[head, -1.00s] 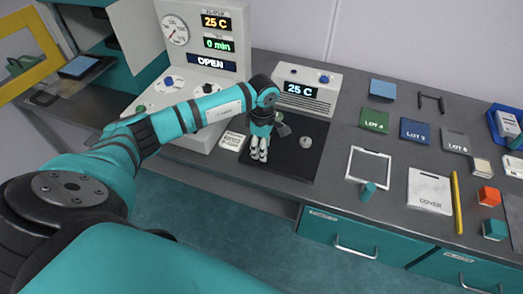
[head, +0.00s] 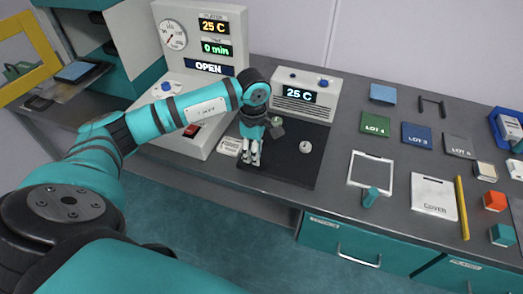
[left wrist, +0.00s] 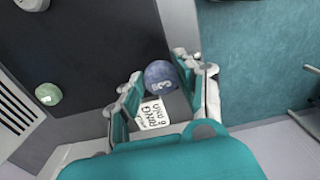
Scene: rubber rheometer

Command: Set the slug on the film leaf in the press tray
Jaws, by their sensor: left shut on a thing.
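My left gripper (head: 250,160) is low over the left part of a black mat (head: 285,178). It is shut on a blue-grey round piece marked with a digit, seen between the fingers in the left wrist view (left wrist: 162,75); this looks like the slug. In the head view the fingers hide the piece. A flat white frame with a grey middle (head: 351,170) lies right of the mat; I cannot tell whether it is the press tray with the film leaf. My right gripper is not in view.
A printed card (head: 229,146) lies by the mat's left edge. A grey round piece (head: 305,147) rests on the mat. A teal cylinder (head: 370,197) stands at the frame's front edge. A white cover plate (head: 433,197) and yellow stick (head: 462,207) are farther right. The press (head: 173,100) stands left.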

